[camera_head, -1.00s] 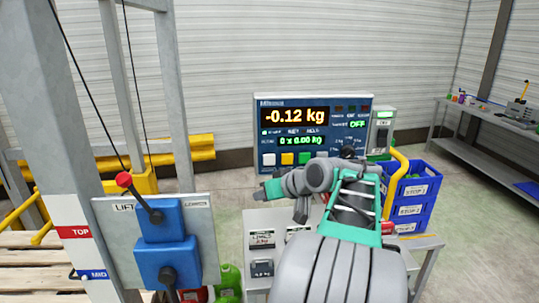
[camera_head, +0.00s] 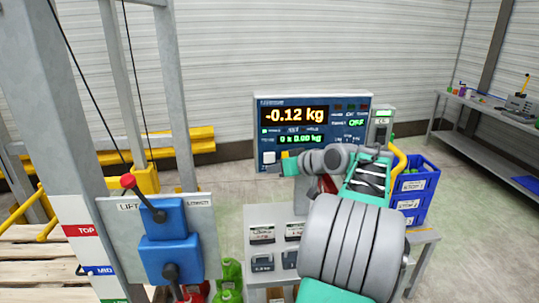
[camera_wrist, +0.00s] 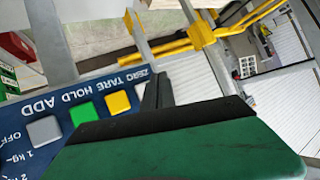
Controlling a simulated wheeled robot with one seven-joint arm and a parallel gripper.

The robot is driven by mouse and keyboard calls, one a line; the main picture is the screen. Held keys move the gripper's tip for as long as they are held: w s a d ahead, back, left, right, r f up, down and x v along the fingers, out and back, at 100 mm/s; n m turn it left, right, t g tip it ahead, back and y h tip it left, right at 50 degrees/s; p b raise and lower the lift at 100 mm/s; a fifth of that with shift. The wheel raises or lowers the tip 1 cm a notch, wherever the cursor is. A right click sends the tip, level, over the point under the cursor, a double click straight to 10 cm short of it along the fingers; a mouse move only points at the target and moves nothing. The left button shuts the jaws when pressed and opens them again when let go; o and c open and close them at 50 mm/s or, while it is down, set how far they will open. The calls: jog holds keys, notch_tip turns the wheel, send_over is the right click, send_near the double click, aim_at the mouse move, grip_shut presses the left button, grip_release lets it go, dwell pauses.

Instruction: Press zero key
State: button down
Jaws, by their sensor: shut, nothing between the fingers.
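The blue scale panel (camera_head: 262,128) faces me, with a weight readout (camera_head: 293,115) showing -0.12 kg. The white zero key (camera_head: 268,157) is at the left of its key row. The yellow tare key (camera_head: 286,154) is beside it, partly covered. In the wrist view the row looks tilted, with the zero key (camera_wrist: 140,89) partly behind my fingers and the tare key (camera_wrist: 118,102) clear. My gripper (camera_head: 287,166) is shut and empty, just right of the zero key in the head view. I cannot tell whether the fingertips touch the panel.
A lift control board (camera_head: 206,240) with blue boxes and a red-knobbed lever stands at the left. Blue crates (camera_head: 416,190) stand at the right, beside a yellow rail (camera_head: 398,160). A grey shelf (camera_head: 470,125) is at the far right.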

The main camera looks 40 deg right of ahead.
aim_at(265, 162)
jog(key=shift+w+d+p, duration=0.35)
jog(key=shift+w+d, duration=0.15)
jog(key=shift+w, duration=0.25)
jog(key=shift+w+d+p, duration=0.3)
jog(key=shift+w+d, duration=0.2)
jog(key=shift+w, duration=0.25)
jog(key=shift+w, duration=0.1)
dwell(0.8)
jog(key=shift+w+d, duration=0.25)
jog(key=shift+w+d+p, duration=0.2)
jog(key=shift+w+p, duration=0.15)
jog(key=shift+p, duration=0.1)
dwell(0.5)
jog(key=shift+s, duration=0.1)
jog(key=shift+s+a+b, duration=0.5)
jog(key=shift+s+b, duration=0.1)
jog(key=shift+s+a+b, duration=0.45)
jog(key=shift+s, duration=0.25)
jog(key=shift+s+a+b, duration=0.45)
jog(key=shift+s+b, duration=0.05)
jog(key=shift+s, duration=0.2)
jog(key=shift+s+a+b, duration=0.45)
jog(key=shift+s, duration=0.25)
